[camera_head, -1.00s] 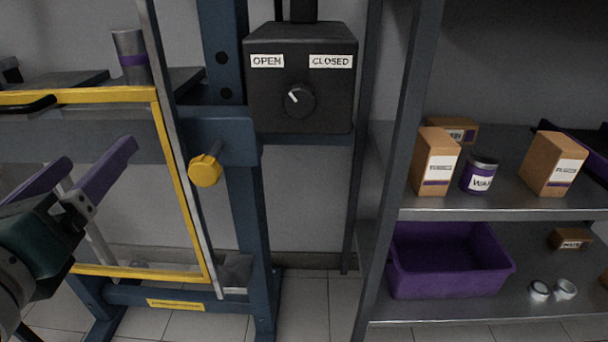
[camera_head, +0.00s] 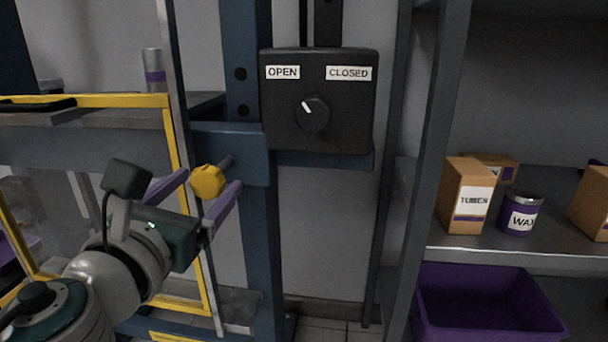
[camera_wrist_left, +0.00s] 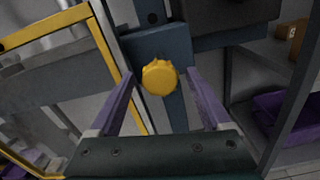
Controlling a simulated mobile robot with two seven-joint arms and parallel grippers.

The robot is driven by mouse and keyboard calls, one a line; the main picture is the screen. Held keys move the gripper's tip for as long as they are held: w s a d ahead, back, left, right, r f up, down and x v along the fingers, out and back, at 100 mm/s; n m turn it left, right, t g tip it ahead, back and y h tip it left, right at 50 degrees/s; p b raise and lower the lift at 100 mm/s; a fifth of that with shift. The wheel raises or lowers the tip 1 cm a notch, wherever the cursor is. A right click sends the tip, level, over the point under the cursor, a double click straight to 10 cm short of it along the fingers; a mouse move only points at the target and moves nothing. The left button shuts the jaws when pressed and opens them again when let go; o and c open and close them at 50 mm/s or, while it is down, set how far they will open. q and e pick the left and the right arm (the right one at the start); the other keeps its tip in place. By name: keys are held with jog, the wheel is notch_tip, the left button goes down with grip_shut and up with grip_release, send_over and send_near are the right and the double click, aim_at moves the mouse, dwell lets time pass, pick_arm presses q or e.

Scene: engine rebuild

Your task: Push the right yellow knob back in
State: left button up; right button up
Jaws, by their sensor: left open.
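The yellow knob (camera_head: 208,181) sticks out on a dark shaft from the blue upright's bracket in the head view. It also shows in the left wrist view (camera_wrist_left: 159,77), centred between the finger tips. My left gripper (camera_head: 204,186) is open, with one purple finger on each side of the knob. In the wrist view, gaps show between the knob and both fingers, so it does not appear gripped. My right gripper is not in view.
A black control box (camera_head: 320,101) with a dial between OPEN and CLOSED is to the knob's upper right. A yellow-edged frame (camera_head: 183,200) stands close on the left. Shelving at right holds boxes, a wax can (camera_head: 519,215) and a purple bin (camera_head: 487,305).

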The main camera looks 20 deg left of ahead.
pick_arm(q)
jog(key=shift+w+a, duration=0.15)
jog(key=shift+w, duration=0.35)
grip_shut()
dwell(0.4)
